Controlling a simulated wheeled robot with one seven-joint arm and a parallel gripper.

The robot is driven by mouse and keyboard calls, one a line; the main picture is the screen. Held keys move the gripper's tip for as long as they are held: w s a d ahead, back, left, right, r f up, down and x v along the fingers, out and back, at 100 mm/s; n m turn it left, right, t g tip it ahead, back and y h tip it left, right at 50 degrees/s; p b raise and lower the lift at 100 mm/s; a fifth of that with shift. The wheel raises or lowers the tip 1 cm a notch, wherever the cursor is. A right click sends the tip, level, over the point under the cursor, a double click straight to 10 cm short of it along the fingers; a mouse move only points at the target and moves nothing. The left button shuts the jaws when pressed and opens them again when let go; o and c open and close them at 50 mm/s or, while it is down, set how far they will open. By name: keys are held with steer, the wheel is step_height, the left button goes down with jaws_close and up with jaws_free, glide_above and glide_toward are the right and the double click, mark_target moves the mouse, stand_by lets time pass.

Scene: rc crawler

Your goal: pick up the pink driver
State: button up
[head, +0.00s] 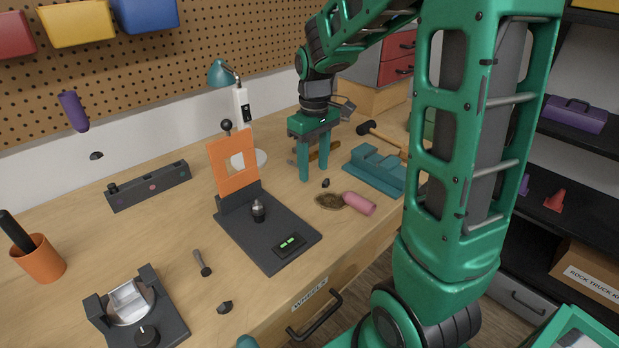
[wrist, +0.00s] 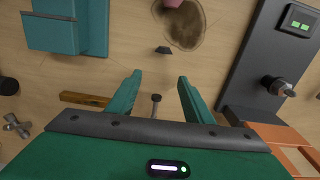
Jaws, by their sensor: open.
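The pink driver (head: 359,203) shows as a pink cylinder lying on the bench near its front edge. In the wrist view only a bit of the pink driver (wrist: 173,3) shows at the top edge. A small dark piece (head: 325,183) lies near it, also in the wrist view (wrist: 163,50); I cannot tell whether the two are joined. My gripper (head: 314,177) points down, left of and behind the pink driver. In the wrist view my gripper (wrist: 159,80) is open with nothing held; a small dark-headed rod (wrist: 155,103) shows between the fingers.
A brown oval patch (head: 330,201) lies beside the pink driver. A teal block fixture (head: 373,172) stands to the right. A dark base (head: 268,238) with an orange upright plate (head: 233,162) stands to the left. A mallet (head: 384,138) lies behind the fixture.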

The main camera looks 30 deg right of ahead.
steer(key=shift+f, duration=0.8)
steer(key=shift+c, duration=0.3)
jaws_close()
